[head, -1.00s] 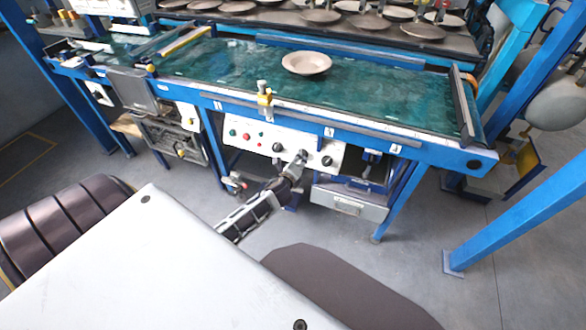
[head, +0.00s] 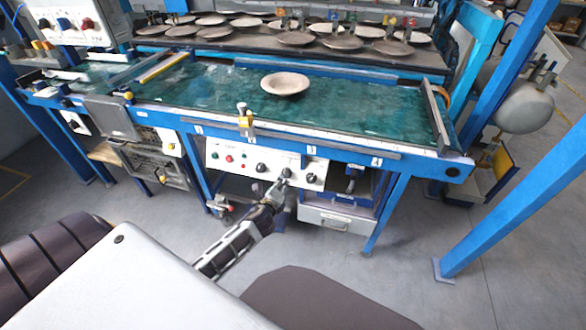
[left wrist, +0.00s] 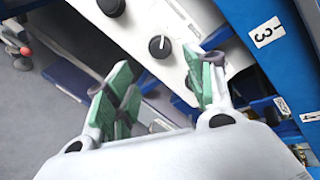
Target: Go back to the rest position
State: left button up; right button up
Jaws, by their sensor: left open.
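My left gripper (head: 281,187) is in front of the white control panel (head: 225,148) under the front edge of the plate dryer table. In the left wrist view its green-padded fingers (left wrist: 165,78) are spread apart with nothing between them. A black knob (left wrist: 160,46) on the panel shows just beyond the fingertips. In the head view the gripper is just below a black knob (head: 287,173); I cannot tell whether it touches it. My right gripper is not in view.
A plate (head: 285,84) lies on the green tabletop (head: 350,103). Several more plates stand on the dark rack behind. A drawer (head: 338,220) is right of my left gripper. A blue post (head: 520,215) stands at right. Grey floor is open in front.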

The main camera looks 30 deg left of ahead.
pick_arm(q)
jog(key=shift+n, duration=0.3)
